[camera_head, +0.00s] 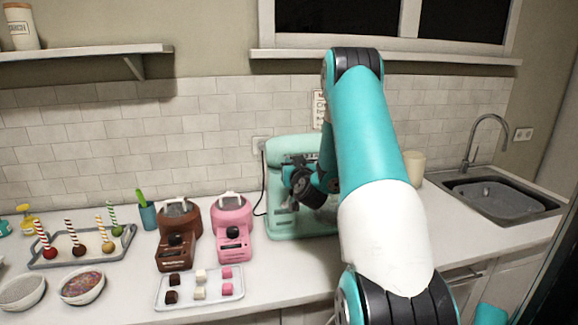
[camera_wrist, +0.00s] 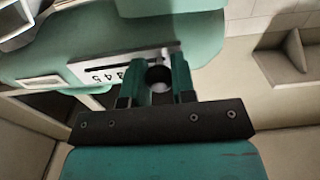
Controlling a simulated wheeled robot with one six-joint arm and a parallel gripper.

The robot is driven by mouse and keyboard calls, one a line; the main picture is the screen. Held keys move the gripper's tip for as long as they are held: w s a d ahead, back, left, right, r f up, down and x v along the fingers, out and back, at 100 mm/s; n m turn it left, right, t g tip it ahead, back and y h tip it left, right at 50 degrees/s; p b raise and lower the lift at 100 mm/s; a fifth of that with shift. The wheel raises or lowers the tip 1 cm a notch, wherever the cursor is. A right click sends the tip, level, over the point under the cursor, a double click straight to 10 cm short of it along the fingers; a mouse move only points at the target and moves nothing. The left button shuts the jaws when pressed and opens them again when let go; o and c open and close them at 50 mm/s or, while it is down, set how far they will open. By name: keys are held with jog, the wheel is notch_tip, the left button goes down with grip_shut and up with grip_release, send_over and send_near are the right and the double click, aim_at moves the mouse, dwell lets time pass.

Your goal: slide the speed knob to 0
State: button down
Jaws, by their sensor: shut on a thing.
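The mint-green stand mixer (camera_head: 283,150) stands on the counter, partly hidden behind my arm. In the wrist view its side (camera_wrist: 120,42) carries a pale speed scale (camera_wrist: 108,75) with a row of small digits; a 4 and a 5 seem to show. The round black speed knob (camera_wrist: 158,74) is at the right part of this scale, to the right of the visible digits. My gripper (camera_wrist: 159,82) is shut on the knob, one finger on each side of it. In the head view my gripper (camera_head: 300,185) is at the mixer's head, and the knob is hidden there.
A pink melting pot (camera_head: 233,228) and a brown one (camera_head: 178,235) stand left of the mixer. In front is a white tray (camera_head: 238,291) with several small cubes. A tray of cake pops (camera_head: 80,245) is at the left, a sink (camera_head: 500,195) at the right.

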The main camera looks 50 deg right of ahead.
jog(key=shift+w+a, duration=0.1)
jog(key=c, duration=0.9)
grip_release()
jog(key=shift+w+a, duration=0.1)
jog(key=shift+a, duration=0.05)
jog(key=shift+c, duration=0.2)
jog(key=b+v, duration=1.7)
jog(key=b, duration=0.5)
jog(key=shift+s, duration=0.25)
